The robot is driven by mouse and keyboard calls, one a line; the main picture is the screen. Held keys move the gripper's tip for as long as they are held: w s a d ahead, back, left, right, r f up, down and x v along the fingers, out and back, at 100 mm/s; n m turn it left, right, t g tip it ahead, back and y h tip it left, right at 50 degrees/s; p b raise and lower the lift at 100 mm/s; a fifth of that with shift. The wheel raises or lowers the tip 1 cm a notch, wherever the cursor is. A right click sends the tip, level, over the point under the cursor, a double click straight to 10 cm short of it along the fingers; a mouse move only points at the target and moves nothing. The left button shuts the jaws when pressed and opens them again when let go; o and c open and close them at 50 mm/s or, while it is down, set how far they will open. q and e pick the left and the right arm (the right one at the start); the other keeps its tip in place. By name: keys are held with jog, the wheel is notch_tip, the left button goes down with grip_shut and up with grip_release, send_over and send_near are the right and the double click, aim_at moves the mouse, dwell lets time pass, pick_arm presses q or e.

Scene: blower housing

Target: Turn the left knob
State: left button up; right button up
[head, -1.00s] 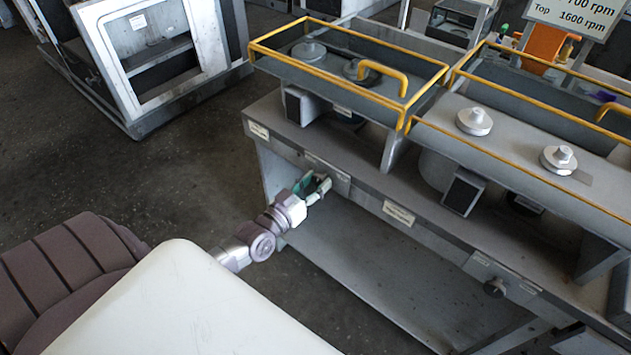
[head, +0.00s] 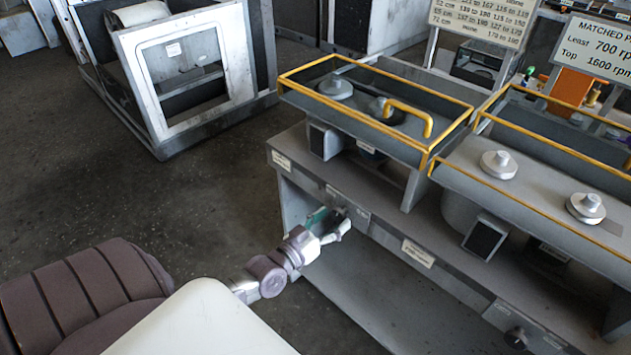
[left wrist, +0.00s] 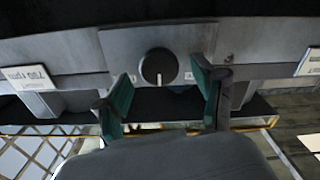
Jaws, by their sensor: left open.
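The left knob (left wrist: 158,66) is a round black dial with a pale pointer mark, on a grey plate on the front panel, seen in the left wrist view. In the head view my gripper largely hides it. My left gripper (left wrist: 161,86) is open, with one green-padded finger on each side of the knob in the picture. The fingers look apart from the knob; how far the tips are from the panel is unclear. In the head view the left gripper (head: 332,221) is at the front panel under the left blower housing.
A second dark knob (head: 516,338) is on the panel at the lower right. Above the panel stand grey housings with yellow rails (head: 375,98) and silver caps (head: 499,164). Signs with numbers (head: 598,50) stand behind. A white-framed machine (head: 185,80) is at the back left.

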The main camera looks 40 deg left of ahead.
pick_arm(q)
jog(key=s, duration=1)
jog(key=shift+s+a, duration=0.35)
jog(key=shift+a, duration=0.1)
jog(key=s+f+m+g+y, duration=0.1)
jog(key=s+f+g, duration=0.35)
jog(key=f, duration=0.95)
jog(key=s+f+g+y, duration=0.1)
jog(key=s+f+g, duration=0.35)
jog(key=f, duration=0.95)
jog(key=s+d+f+m+g, duration=0.1)
jog(key=s+d+f+g, duration=0.3)
jog(key=s+f, duration=0.4)
jog(key=s+d+f+m+g, duration=0.2)
jog(key=s+d+f+g, duration=0.2)
jog(key=s, duration=1)
notch_tip(320, 180, down, 5)
jog(key=shift+d+r, duration=0.1)
jog(key=shift+d, duration=0.95)
